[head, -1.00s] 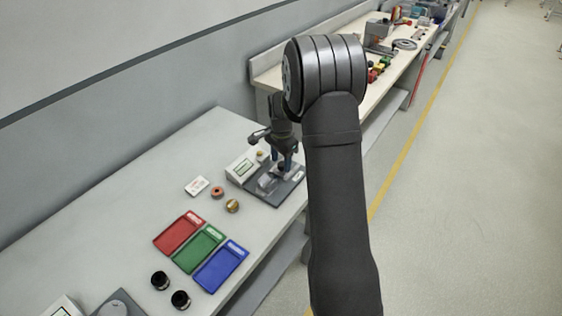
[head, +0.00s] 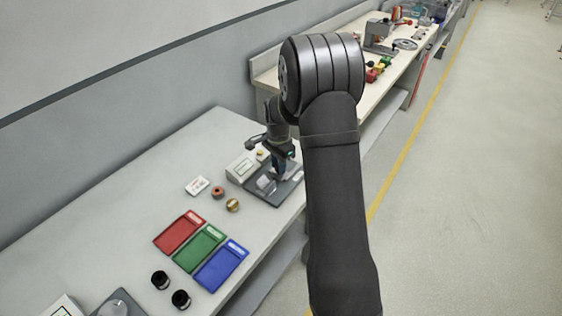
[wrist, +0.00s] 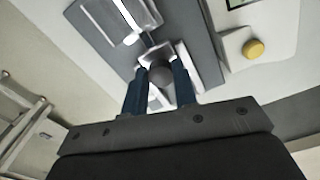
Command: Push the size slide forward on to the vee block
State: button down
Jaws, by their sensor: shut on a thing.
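My gripper (wrist: 161,92) is shut on the dark round knob (wrist: 161,73) of the size slide, one blue finger on each side of it. The slide's pale metal body (wrist: 172,52) shows around and beyond the knob in the wrist view. The light metal vee block (wrist: 118,18) stands on the same dark grey base plate (wrist: 205,60), beyond the slide. In the head view my gripper (head: 281,176) is over the right part of the base plate (head: 262,194), and the arm hides much of the slide there.
A white readout box (head: 241,167) with a yellow button (wrist: 253,49) stands beside the base plate. Red (head: 178,232), green (head: 199,247) and blue (head: 221,266) trays lie on the bench. A copper ring (head: 217,192) and a brass ring (head: 233,205) lie between them and the plate.

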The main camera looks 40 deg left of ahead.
jog(key=c, duration=1.1)
grip_release()
jog(key=shift+c, duration=0.2)
notch_tip(320, 180, up, 18)
jog(key=shift+f, duration=0.25)
notch_tip(320, 180, down, 18)
jog(key=shift+r, duration=0.25)
jog(key=shift+w, duration=0.4)
